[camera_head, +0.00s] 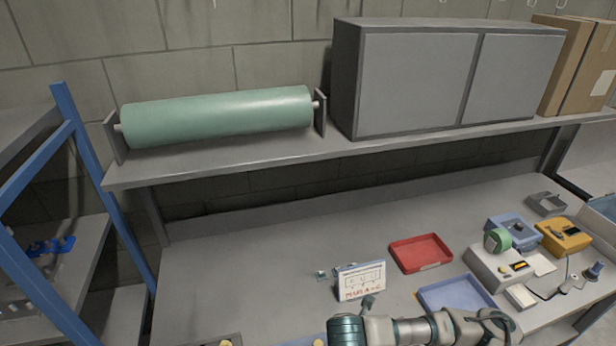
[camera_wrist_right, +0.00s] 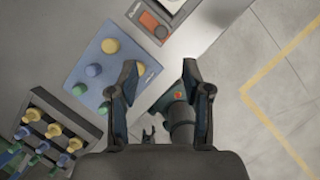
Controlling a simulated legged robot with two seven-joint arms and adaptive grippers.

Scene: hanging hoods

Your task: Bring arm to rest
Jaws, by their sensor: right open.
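My right gripper (camera_wrist_right: 158,82) shows in the right wrist view with its two dark fingers apart and nothing held between them. It is above the front edge of the bench, over the side of a blue board (camera_wrist_right: 88,72) with round yellow, blue and green knobs. In the head view my arm (camera_head: 420,330) crosses the bottom edge, low over the front of the bench (camera_head: 230,275); its gripper cannot be made out there. My left gripper is in neither view.
A dark rack (camera_wrist_right: 45,135) of coloured knobbed pieces is beside the board. A white sign (camera_head: 361,281), red tray (camera_head: 420,253), blue tray (camera_head: 455,293) and several devices stand on the bench. A shelf (camera_head: 240,160) overhangs it. Floor (camera_wrist_right: 255,70) is clear at right.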

